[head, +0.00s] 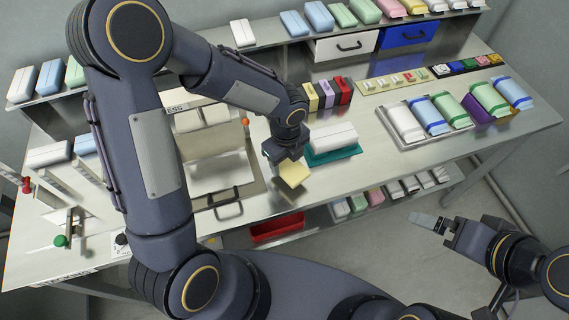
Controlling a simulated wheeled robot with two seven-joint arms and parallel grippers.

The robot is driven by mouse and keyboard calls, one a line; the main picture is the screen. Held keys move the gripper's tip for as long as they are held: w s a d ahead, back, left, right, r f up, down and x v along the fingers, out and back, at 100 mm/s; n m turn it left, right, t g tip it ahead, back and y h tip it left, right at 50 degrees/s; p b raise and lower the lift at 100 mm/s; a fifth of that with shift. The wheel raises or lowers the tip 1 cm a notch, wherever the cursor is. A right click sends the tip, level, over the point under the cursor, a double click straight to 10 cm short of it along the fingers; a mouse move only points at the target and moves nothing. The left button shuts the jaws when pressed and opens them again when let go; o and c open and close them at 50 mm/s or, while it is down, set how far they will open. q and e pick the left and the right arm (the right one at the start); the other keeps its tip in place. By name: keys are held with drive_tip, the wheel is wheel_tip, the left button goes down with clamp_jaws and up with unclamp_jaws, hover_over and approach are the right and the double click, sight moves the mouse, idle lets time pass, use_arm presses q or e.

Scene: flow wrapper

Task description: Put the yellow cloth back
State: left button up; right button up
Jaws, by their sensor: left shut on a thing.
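My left gripper (289,160) is shut on the yellow cloth (294,174) and points down over the middle of the worktable (330,185). The cloth is a small pale yellow block shape below the fingers. I cannot tell whether it touches the tabletop. My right gripper (430,223) is at the lower right, in front of the table and away from the cloth. Its fingers are too small and edge-on to tell whether they are open.
A teal tray (348,153) with a white pack stands just right of the cloth. Behind are upright yellow, purple and red packs (327,88). A machine with a steel tray (244,172) is to the left. A metal tray (437,140) of wrapped packs is at right.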

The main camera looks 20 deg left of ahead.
sight(284, 166)
use_arm(q)
drive_tip(key=shift+w+a+f, duration=0.1)
drive_tip(key=shift+a+f, duration=0.05)
drive_tip(key=shift+f, duration=0.8)
drive_tip(key=shift+w+a+f, duration=0.1)
drive_tip(key=shift+f, duration=0.85)
drive_tip(key=shift+f, duration=0.2)
drive_tip(key=o, duration=1)
drive_tip(key=shift+c, duration=0.2)
drive_tip(key=shift+r, duration=0.15)
